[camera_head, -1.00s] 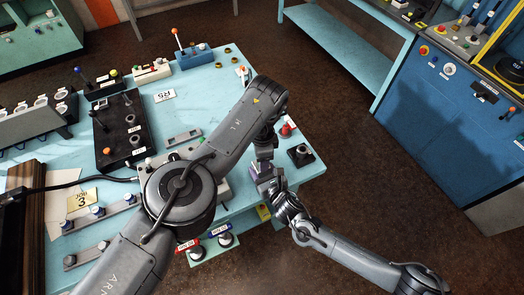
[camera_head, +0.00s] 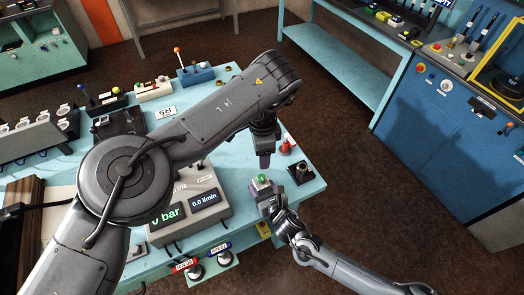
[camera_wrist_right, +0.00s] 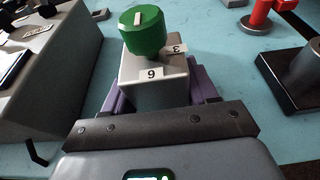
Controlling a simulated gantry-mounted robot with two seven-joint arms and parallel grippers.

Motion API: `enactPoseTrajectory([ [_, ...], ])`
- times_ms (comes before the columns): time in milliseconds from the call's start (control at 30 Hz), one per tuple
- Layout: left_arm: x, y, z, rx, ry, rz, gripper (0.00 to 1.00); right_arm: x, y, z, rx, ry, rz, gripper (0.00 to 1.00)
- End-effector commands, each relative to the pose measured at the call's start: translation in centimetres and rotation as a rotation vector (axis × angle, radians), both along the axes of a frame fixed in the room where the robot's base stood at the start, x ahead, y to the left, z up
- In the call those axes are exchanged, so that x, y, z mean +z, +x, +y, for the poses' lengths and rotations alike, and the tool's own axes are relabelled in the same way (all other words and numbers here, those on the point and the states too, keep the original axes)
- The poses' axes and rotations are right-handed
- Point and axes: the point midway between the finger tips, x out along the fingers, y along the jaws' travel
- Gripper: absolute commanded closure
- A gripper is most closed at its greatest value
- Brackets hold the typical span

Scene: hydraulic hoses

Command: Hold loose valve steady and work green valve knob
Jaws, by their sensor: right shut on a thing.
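The loose valve is a small grey block with a round green knob (camera_head: 263,178) on top, near the bench's right end. In the right wrist view the green knob (camera_wrist_right: 143,30) stands upright on the grey valve block (camera_wrist_right: 155,88), which has white number labels. My right gripper (camera_head: 268,193) is shut on this block, with purple fingers (camera_wrist_right: 160,98) on both sides. My left gripper (camera_head: 265,160) points down just above the knob, apart from it. Its fingers are seen edge-on, so I cannot tell whether they are open.
A readout box (camera_head: 187,208) shows "0 bar" and "0.0 l/min" left of the valve. A black fitting (camera_head: 300,172) and a red fitting (camera_head: 287,146) stand to the right. My left arm covers the middle of the blue bench (camera_head: 308,190).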

Motion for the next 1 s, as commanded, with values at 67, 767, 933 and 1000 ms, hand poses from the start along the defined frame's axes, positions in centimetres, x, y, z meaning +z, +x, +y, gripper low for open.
enactPoseTrajectory([
  [67,0.19,-0.02,0.01,-0.001,0.001,0.0,0.46,-0.12,-0.02,-0.07,-0.001,-0.002,0.001,0.87],
  [767,0.26,-0.01,0.0,0.0,0.001,0.0,0.46,-0.02,-0.01,-0.02,0.0,0.0,0.0,0.13],
  [933,0.26,-0.01,0.0,0.0,0.001,0.0,0.46,0.06,-0.36,-0.25,0.0,-0.001,0.0,0.13],
  [1000,0.26,-0.01,0.0,0.0,0.001,0.0,0.46,0.23,-0.83,-0.44,0.001,-0.001,0.0,0.13],
])
